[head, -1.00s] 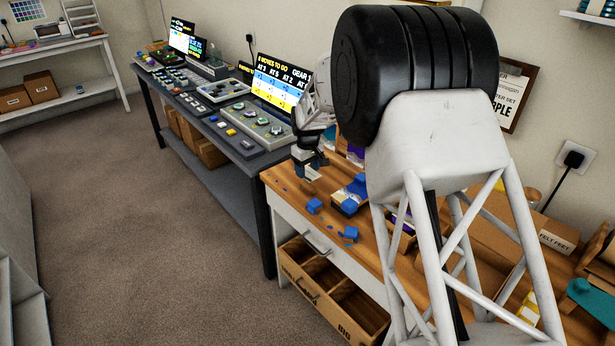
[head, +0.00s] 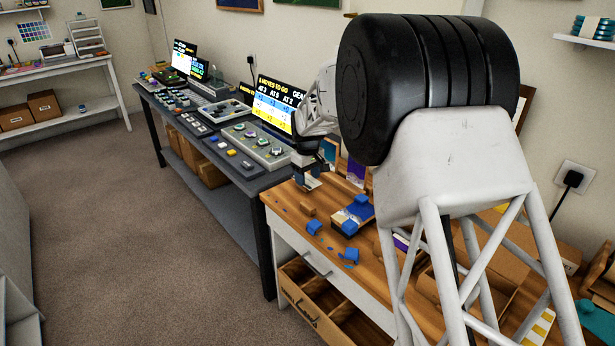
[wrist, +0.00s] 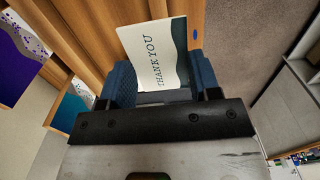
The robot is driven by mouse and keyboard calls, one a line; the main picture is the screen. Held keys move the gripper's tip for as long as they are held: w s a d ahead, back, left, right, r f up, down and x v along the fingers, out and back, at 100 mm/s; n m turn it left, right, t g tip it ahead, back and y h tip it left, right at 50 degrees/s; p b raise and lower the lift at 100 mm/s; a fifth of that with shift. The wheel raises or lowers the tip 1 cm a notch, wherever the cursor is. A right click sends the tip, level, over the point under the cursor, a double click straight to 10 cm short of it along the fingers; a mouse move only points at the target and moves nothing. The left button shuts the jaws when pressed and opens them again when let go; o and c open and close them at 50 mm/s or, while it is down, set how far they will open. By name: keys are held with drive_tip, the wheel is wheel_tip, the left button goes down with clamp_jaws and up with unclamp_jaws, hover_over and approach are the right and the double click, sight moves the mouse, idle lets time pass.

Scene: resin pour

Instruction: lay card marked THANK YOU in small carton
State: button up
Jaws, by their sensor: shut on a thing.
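My gripper (wrist: 158,88) is shut on a card marked THANK YOU (wrist: 152,48). The card is cream with a teal wavy band and stands out between the two blue fingertips in the wrist view. In the head view my gripper (head: 308,181) is above the left end of the wooden bench, and the pale card shows only as a small patch near it. I cannot make out the small carton for certain; a box partly hidden behind my arm, with something purple (head: 402,243) in it, stands on the bench.
Purple (wrist: 18,60) and teal (wrist: 70,106) cards stand to the left in the wrist view. A dark console table (head: 225,160) adjoins.

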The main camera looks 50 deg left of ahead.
drive_tip(key=w+d, duration=0.3)
drive_tip(key=d, duration=0.8)
drive_tip(key=w+d, duration=0.3)
drive_tip(key=d, duration=0.8)
drive_tip(key=w+d, duration=0.4)
drive_tip(key=d, duration=0.7)
drive_tip(key=shift+d+r, duration=0.25)
drive_tip(key=shift+w+f, duration=0.1)
drive_tip(key=shift+f, duration=0.1)
drive_tip(key=shift+f, duration=3.85)
drive_tip(key=o, duration=0.8)
